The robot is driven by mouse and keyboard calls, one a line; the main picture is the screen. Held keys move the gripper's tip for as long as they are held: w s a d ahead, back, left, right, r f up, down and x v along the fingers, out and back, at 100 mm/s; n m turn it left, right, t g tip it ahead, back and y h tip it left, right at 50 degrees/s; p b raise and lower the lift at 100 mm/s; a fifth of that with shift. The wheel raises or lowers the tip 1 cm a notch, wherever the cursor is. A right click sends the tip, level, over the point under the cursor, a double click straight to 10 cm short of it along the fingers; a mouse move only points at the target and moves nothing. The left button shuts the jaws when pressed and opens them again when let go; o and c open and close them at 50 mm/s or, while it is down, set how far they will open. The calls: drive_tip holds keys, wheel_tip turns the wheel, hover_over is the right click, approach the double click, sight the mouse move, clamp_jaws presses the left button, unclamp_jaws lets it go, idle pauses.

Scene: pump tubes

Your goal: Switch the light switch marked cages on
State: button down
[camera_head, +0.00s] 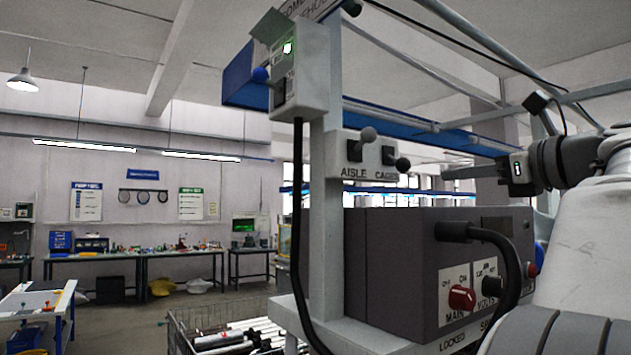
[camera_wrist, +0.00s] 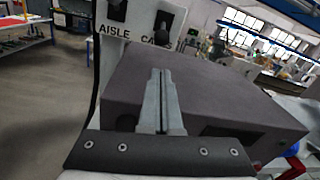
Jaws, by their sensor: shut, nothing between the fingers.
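The CAGES toggle (camera_head: 402,164) points outward and down; the AISLE toggle (camera_head: 368,135) points up. The CAGES toggle shows beyond my fingers in the wrist view (camera_wrist: 163,34), its label partly covered by its knob. My gripper (camera_head: 449,174) is to the right of the CAGES toggle, fingers pointing at the plate, with a gap between. In the wrist view my gripper (camera_wrist: 160,73) is shut and empty, its tips below the CAGES knob.
A dark grey control box (camera_head: 400,255) with a red knob and a thick black cable stands just below my gripper. A smaller box with a blue-knobbed lever (camera_head: 261,75) and green light hangs higher on the post. A wire basket of tubes (camera_head: 230,338) stands below left.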

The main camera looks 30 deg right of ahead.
sight(401, 162)
drive_tip(key=w, duration=1)
drive_tip(key=shift+p, duration=0.35)
